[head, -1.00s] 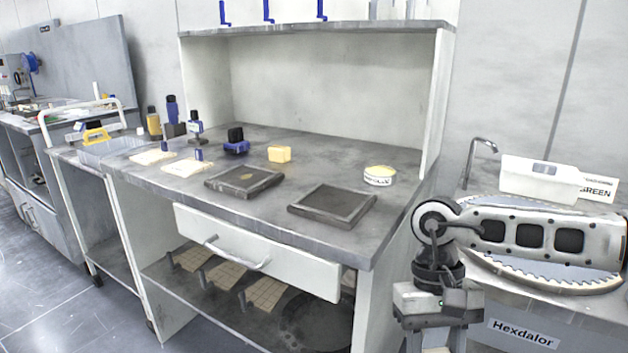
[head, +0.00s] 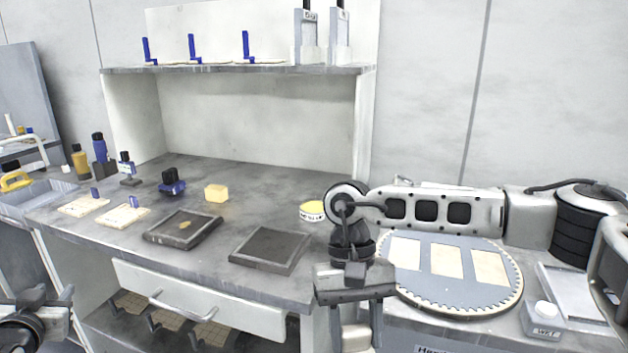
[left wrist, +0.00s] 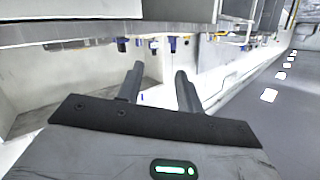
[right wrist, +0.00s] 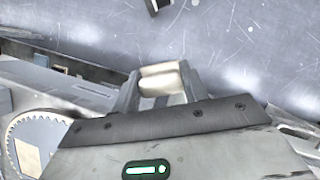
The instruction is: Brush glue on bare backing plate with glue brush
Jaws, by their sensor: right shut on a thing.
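Two dark square plates lie on the grey bench in the head view. The left plate (head: 184,228) has a small yellowish patch; the right plate (head: 270,250) has a bare dark face and a raised rim. A small round tin with a yellow top (head: 312,211) stands behind the right plate. My right gripper (head: 354,326) points down in front of the bench corner. It is shut on a pale cream piece (right wrist: 162,80); I cannot tell whether this is the glue brush. My left gripper (head: 44,304) is at the lower left, with its fingers apart and empty in the left wrist view (left wrist: 158,82).
A yellow block (head: 216,193), a blue-and-black item (head: 172,183), pale boards (head: 122,216) and bottles (head: 100,148) stand on the bench. A toothed disc (head: 455,282) with pale panels lies to the right. A shelf (head: 240,70) hangs above. The bench's front edge is clear.

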